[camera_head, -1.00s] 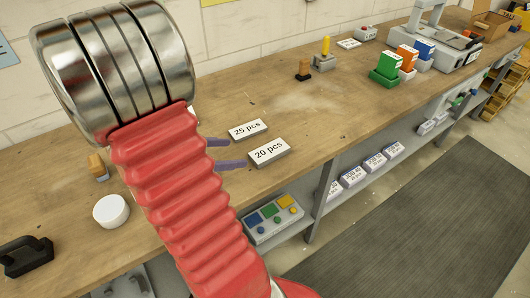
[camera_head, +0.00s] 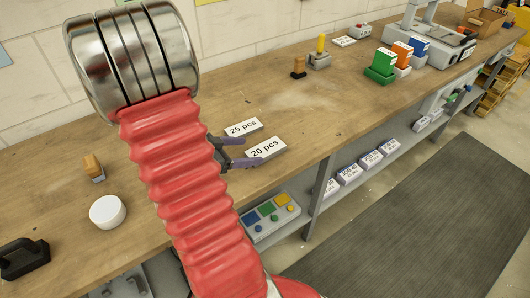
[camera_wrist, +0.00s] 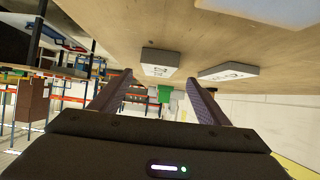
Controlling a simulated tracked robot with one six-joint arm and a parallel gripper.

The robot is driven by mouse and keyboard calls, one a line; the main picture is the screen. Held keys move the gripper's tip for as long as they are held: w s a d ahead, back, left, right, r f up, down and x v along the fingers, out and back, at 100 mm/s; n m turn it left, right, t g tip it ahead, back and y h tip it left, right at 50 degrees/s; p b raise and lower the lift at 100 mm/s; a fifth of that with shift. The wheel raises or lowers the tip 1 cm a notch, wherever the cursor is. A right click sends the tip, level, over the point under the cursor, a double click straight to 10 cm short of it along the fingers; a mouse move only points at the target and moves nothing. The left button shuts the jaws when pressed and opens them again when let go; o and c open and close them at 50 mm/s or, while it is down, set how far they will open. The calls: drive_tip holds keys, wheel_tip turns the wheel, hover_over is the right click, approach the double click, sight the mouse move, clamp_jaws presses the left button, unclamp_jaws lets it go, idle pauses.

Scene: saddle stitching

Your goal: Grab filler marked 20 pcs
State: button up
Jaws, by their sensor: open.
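The filler marked 20 pcs (camera_head: 266,147) is a flat pale block with a white labelled top, lying on the bench near its front edge. It also shows in the upside-down wrist view (camera_wrist: 160,62), lined up with the gap between my fingers. My gripper (camera_head: 252,150) is open, with two purplish fingers, just left of this block. The fingers also show in the wrist view (camera_wrist: 158,85). One fingertip is near the gap between the two blocks, the other near the block's front side. I cannot tell if they touch it.
A similar block marked 25 pcs (camera_head: 243,128) lies just behind, toward the wall. A white round lid (camera_head: 108,212) and a black handled tool (camera_head: 22,258) lie to the left. A green holder (camera_head: 381,66) stands farther right. The bench right of the blocks is mostly clear.

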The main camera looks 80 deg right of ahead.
sight(262, 150)
drive_tip(key=shift+s+d+f, duration=0.3)
drive_tip(key=shift+s+d, duration=0.05)
drive_tip(key=shift+d, duration=0.05)
drive_tip(key=shift+x, duration=2.65)
drive_tip(key=shift+s+a+r, duration=0.1)
drive_tip(key=shift+s, duration=0.05)
drive_tip(key=shift+c, duration=0.4)
drive_tip(key=c, duration=1.1)
